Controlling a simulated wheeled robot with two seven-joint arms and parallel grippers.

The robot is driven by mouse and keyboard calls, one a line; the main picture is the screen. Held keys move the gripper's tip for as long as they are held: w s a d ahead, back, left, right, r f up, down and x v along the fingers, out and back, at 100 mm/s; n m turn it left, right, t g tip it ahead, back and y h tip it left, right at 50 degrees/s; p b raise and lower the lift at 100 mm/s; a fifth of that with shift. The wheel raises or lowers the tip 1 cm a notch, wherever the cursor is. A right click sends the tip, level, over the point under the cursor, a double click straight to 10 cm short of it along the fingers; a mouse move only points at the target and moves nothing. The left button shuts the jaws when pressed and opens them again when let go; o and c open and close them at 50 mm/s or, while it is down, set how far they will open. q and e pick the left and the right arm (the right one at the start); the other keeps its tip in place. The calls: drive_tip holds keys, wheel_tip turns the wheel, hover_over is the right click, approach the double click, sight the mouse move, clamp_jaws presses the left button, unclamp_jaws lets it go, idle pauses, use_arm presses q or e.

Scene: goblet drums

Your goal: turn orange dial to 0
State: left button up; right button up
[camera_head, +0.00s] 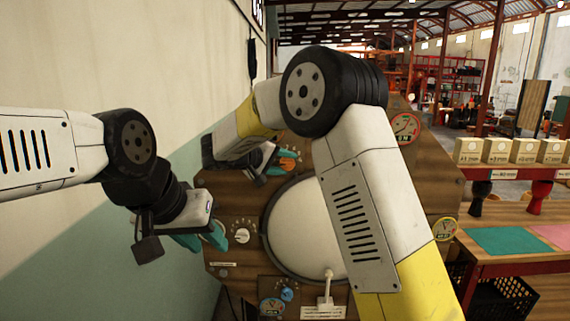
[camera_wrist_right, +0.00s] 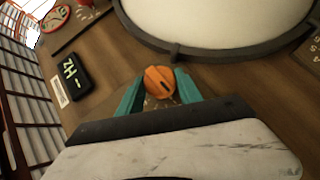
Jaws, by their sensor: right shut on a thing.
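The orange dial (camera_head: 287,161) sits on the brown wooden panel (camera_head: 228,195), up and left of the large white drum head. My right gripper (camera_head: 275,165) reaches it from the left. In the right wrist view the orange dial (camera_wrist_right: 158,80) lies between the teal fingers of my right gripper (camera_wrist_right: 158,90), which is shut on it. A short dark mark shows on the dial's face. Its scale is mostly hidden, so I cannot read the setting. My left gripper (camera_head: 203,238) is empty, its teal fingers apart, just left of a white dial (camera_head: 242,236).
The white drum head (camera_head: 300,225) fills the panel's middle, partly behind my right arm. A blue knob (camera_head: 287,294) and white lever (camera_head: 328,285) are low on the panel. A black display (camera_wrist_right: 73,74) is near the orange dial. A table (camera_head: 515,262) stands right.

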drive_tip(key=shift+f, duration=0.1)
drive_tip(key=o, duration=1.3)
drive_tip(key=shift+o, duration=0.2)
drive_tip(key=v, duration=0.8)
